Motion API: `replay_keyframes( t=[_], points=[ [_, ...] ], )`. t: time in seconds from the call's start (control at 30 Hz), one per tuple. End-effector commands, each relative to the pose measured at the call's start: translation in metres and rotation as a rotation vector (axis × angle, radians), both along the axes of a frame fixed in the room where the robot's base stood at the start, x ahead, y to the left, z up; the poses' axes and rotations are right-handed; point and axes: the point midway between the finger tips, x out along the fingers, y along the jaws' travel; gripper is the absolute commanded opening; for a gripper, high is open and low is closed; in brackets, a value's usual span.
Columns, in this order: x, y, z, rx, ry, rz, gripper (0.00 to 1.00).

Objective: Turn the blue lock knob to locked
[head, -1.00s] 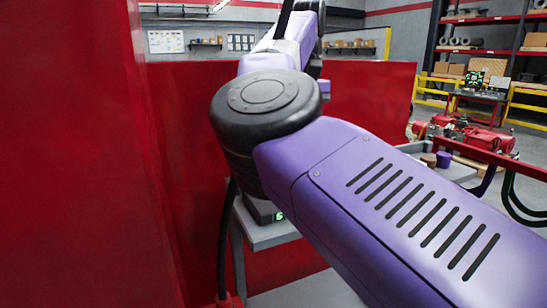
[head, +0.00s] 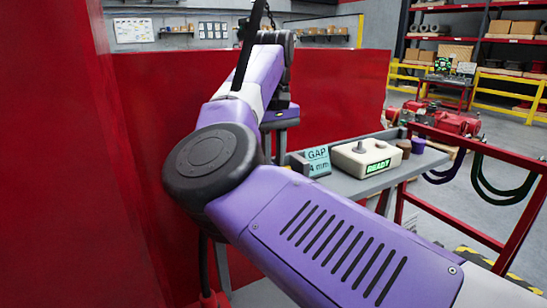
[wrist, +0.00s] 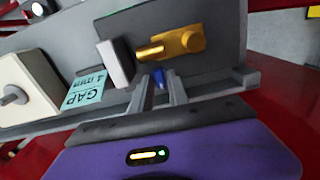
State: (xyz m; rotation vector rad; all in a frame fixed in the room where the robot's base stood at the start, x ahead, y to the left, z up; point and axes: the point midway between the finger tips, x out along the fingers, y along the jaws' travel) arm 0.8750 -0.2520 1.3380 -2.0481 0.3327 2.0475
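The blue lock knob (wrist: 159,77) shows in the wrist view as a small blue piece just below a gold valve part (wrist: 182,45) on a dark grey panel (wrist: 222,68). My gripper (wrist: 160,90) is open, with its two grey fingers apart. The knob shows between or just beyond the fingertips, and I cannot tell whether they touch it. Its lower part is hidden. In the head view my purple arm reaches to the bench, and the knob is hidden there.
A teal GAP card (head: 318,161) and a cream box reading READY (head: 366,158) stand on the grey bench (head: 345,185). A white block (wrist: 114,63) stands left of the gold part. Red panels (head: 160,90) flank my arm. Brown and purple cylinders (head: 417,145) stand at the bench's right end.

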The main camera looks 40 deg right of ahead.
Motion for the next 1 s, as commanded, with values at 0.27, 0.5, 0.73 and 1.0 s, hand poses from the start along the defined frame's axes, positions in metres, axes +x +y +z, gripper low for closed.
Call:
replay_keyframes(
  t=[0.27,0.5,0.73,1.0],
  points=[
    [0.0000,0.0001,-0.0001,0.000,0.000,0.000,0.00],
    [0.0000,0.0001,0.0000,0.000,0.001,-0.002,0.00],
    [-0.0001,0.0001,-0.0001,0.001,0.001,-0.053,0.00],
    [-0.0003,-0.0004,-0.0002,-0.001,0.001,-0.235,0.00]
  ],
)
